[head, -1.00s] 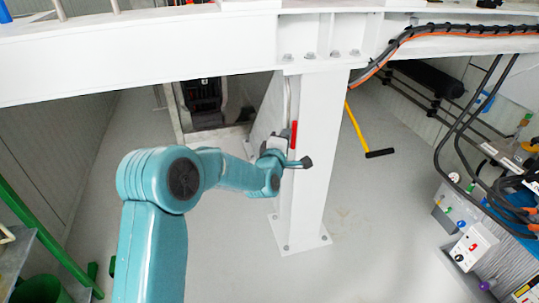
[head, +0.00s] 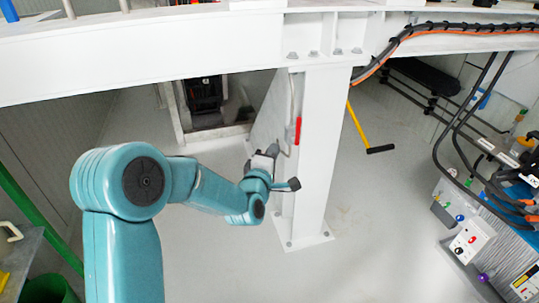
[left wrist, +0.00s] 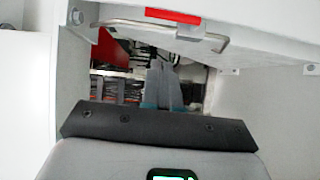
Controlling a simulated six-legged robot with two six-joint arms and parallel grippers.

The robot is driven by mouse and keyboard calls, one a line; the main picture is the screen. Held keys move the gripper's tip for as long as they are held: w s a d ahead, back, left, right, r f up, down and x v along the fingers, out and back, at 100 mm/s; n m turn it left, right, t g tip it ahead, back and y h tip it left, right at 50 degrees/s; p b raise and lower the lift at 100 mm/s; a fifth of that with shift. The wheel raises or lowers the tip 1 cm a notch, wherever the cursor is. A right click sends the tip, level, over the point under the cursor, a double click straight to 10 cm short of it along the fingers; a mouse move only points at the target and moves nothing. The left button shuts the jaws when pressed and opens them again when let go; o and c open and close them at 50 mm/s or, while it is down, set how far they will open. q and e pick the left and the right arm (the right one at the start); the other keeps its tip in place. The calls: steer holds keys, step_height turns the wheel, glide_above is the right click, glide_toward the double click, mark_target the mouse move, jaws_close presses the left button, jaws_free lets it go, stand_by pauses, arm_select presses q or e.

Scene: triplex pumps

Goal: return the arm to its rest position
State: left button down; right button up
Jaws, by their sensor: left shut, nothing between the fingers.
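My teal left arm (head: 120,185) comes in from the lower left in the head view. Its elbow is bent and its forearm reaches right, toward the white column. My left gripper (head: 268,155) is small at the forearm's end, in front of or beside the column; the exact gap cannot be told. In the left wrist view the grey fingers of the left gripper (left wrist: 163,82) are together, with nothing seen between them. My right gripper is not in view.
A white column (head: 318,150) with a red handle (head: 298,130) stands under a white beam (head: 140,65). A yellow-handled tool (head: 358,125) lies behind. Cables and equipment (head: 480,235) are at right. A green rail (head: 38,222) is at left. Grey floor lies open between.

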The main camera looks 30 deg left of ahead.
arm_select(q)
steer(key=shift+v, duration=0.8)
steer(key=shift+f, duration=0.15)
